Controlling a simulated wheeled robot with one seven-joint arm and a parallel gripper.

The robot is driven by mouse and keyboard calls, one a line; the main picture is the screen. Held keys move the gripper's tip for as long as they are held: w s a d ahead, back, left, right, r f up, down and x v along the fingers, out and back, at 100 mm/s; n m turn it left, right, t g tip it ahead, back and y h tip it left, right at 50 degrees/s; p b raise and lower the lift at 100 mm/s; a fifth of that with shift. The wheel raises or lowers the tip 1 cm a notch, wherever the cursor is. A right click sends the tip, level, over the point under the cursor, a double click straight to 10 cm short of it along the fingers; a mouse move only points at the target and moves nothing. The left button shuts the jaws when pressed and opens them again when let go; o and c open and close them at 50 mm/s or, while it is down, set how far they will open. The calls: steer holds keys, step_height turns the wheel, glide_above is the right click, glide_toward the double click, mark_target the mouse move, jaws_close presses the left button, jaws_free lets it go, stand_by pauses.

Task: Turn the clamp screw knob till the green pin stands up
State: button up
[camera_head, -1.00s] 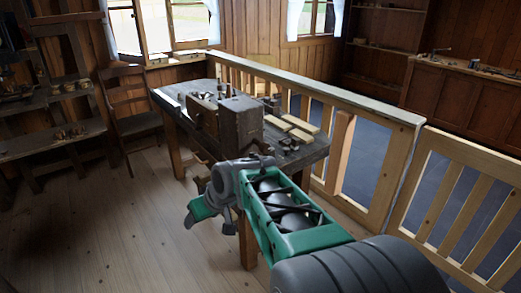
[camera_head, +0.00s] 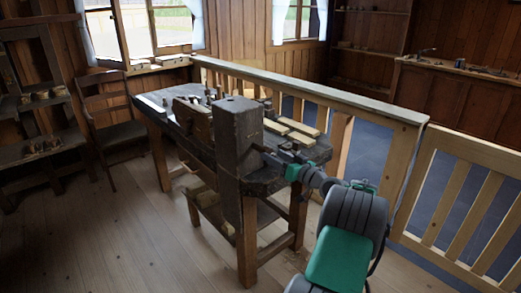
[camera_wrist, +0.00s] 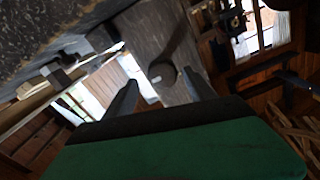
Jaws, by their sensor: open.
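In the head view my gripper (camera_head: 275,158) is at the right side of a tall dark wooden block (camera_head: 238,135) at the near end of the workbench. Its fingertips are hard to make out there. In the wrist view my gripper (camera_wrist: 160,77) is open, with its two dark fingers apart. A dark round part (camera_wrist: 163,72), which looks like the knob, shows between and beyond the fingertips against a grey surface. I cannot tell how far it is from the fingers. I cannot make out a green pin in either view.
The workbench (camera_head: 262,188) carries pale wooden strips (camera_head: 296,127) and a wooden plane-like block (camera_head: 192,118). A wooden railing (camera_head: 345,103) runs close behind it. A chair (camera_head: 110,115) stands at the left. The floor in front is clear.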

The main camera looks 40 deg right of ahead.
mark_target(262, 149)
steer(key=w, duration=0.7)
steer(key=shift+a+p, duration=0.3)
steer(key=shift+a, duration=0.05)
steer(key=shift+s, duration=0.1)
steer(key=shift+c, duration=0.2)
steer(key=c, duration=1.3)
